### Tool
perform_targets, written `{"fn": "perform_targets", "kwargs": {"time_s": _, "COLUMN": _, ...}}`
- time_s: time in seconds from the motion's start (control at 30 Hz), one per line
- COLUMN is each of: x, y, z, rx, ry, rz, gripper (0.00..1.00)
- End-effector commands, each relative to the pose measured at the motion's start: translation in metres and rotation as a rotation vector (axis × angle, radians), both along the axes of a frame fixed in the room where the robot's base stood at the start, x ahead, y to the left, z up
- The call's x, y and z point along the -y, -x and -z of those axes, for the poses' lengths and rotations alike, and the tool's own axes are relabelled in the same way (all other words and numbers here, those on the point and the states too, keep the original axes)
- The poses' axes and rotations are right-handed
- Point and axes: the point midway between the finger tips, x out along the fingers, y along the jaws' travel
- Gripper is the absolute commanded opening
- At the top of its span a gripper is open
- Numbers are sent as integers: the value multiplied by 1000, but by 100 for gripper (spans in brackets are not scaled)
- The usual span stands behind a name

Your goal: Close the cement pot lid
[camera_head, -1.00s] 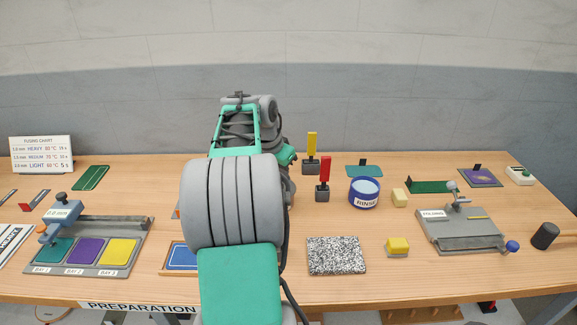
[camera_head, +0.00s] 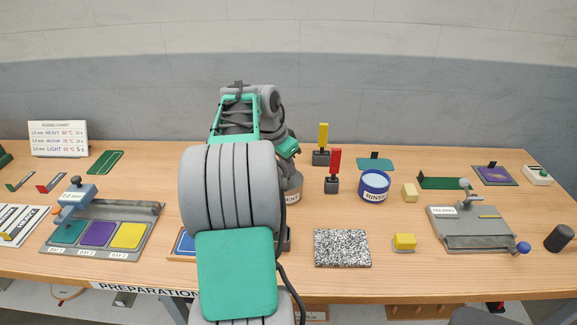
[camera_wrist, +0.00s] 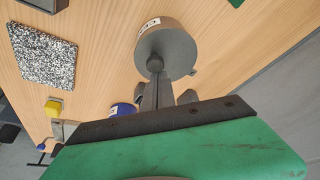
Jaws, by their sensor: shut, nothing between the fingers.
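The cement pot (camera_head: 293,196) shows partly in the head view, behind my arm, with only part of its label visible. In the wrist view the pot (camera_wrist: 148,24) has a pale label on its side. A round dark grey lid (camera_wrist: 172,47) with a ball knob (camera_wrist: 155,63) covers the pot's top and looks flat on it. My gripper (camera_wrist: 154,78) is shut and empty, with its fingertips at or very near the knob. I cannot tell whether they touch. In the head view my gripper is hidden behind my arm.
A blue rinse tub (camera_head: 374,187), a red-handled tool (camera_head: 335,164) and a yellow-handled tool (camera_head: 322,139) stand right of the pot. A speckled slab (camera_head: 342,249) lies nearer the front, with a yellow block (camera_head: 404,242) beside it. A grey press (camera_head: 470,230) stands farther right.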

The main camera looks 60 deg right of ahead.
Motion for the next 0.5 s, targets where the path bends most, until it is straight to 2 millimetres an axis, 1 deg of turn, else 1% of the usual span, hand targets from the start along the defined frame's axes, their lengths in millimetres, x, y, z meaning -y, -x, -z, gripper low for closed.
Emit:
{"fn": "perform_targets", "kwargs": {"time_s": 0.03, "x": -5, "y": -2, "z": 5, "rx": -4, "ry": -18, "rz": -9, "gripper": 0}}
{"fn": "perform_targets", "kwargs": {"time_s": 0.1, "x": -3, "y": 0, "z": 5, "rx": -4, "ry": -19, "rz": -9, "gripper": 0}}
{"fn": "perform_targets", "kwargs": {"time_s": 0.3, "x": 4, "y": 11, "z": 6, "rx": -4, "ry": -19, "rz": -3, "gripper": 0}}
{"fn": "perform_targets", "kwargs": {"time_s": 0.43, "x": 8, "y": 14, "z": 4, "rx": -4, "ry": -16, "rz": -2, "gripper": 0}}
{"fn": "perform_targets", "kwargs": {"time_s": 0.5, "x": 14, "y": 14, "z": 1, "rx": -4, "ry": -17, "rz": -4, "gripper": 0}}
